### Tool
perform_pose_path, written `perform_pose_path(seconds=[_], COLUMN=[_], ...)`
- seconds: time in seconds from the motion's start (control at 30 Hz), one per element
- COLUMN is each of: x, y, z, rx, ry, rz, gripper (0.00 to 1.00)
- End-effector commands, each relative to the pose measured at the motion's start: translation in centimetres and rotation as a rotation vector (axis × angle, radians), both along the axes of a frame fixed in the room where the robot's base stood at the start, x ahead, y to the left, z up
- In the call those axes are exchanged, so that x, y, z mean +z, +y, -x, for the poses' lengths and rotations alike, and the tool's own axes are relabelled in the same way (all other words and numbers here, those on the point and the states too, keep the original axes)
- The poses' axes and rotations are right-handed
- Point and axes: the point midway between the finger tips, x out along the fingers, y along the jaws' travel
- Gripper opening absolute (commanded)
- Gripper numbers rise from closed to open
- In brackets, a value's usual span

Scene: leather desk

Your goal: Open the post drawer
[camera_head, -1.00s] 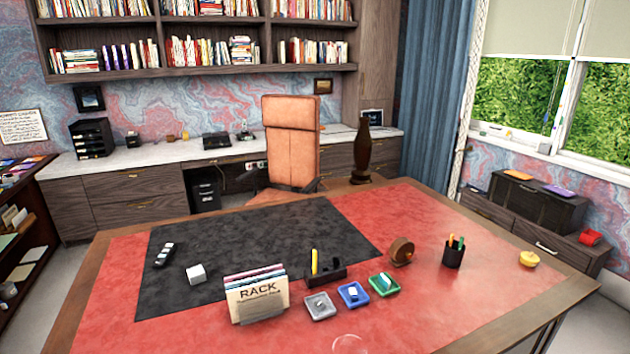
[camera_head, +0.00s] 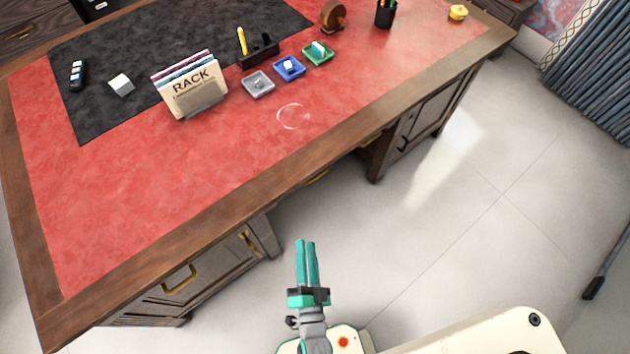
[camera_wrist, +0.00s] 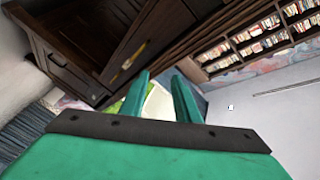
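The wooden desk (camera_head: 225,205) has a red leather top. Its left pedestal (camera_head: 205,288) shows a drawer front with a gold handle (camera_head: 180,279) and another gold handle (camera_head: 250,240). Further gold pulls show partly under the desk's middle edge (camera_head: 318,176). No label tells which drawer is the post drawer; the fronts I see look closed. My gripper (camera_head: 306,243) has teal fingers, slightly apart and empty, over the floor in front of the desk, touching nothing. In the wrist view, my gripper (camera_wrist: 162,76) points past dark wooden drawer fronts with a gold handle (camera_wrist: 128,63).
On the desk stand a RACK letter holder (camera_head: 193,92), small grey, blue and green trays (camera_head: 289,68), a white cube (camera_head: 121,84) and a pen cup (camera_head: 385,14). The right pedestal (camera_head: 425,115) stands beyond the knee space.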

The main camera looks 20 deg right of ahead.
Motion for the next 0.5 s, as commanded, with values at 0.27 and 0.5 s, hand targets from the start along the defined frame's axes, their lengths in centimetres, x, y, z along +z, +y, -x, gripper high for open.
perform_pose_path(seconds=[0.27, 0.5], x=[-4.7, -6.5], y=[-3.5, -6.3], z=[-8.2, -12.6], rx=[-0.107, -0.168], ry=[-0.207, -0.341], rz=[-0.419, -0.649], gripper=[0.29, 0.29])
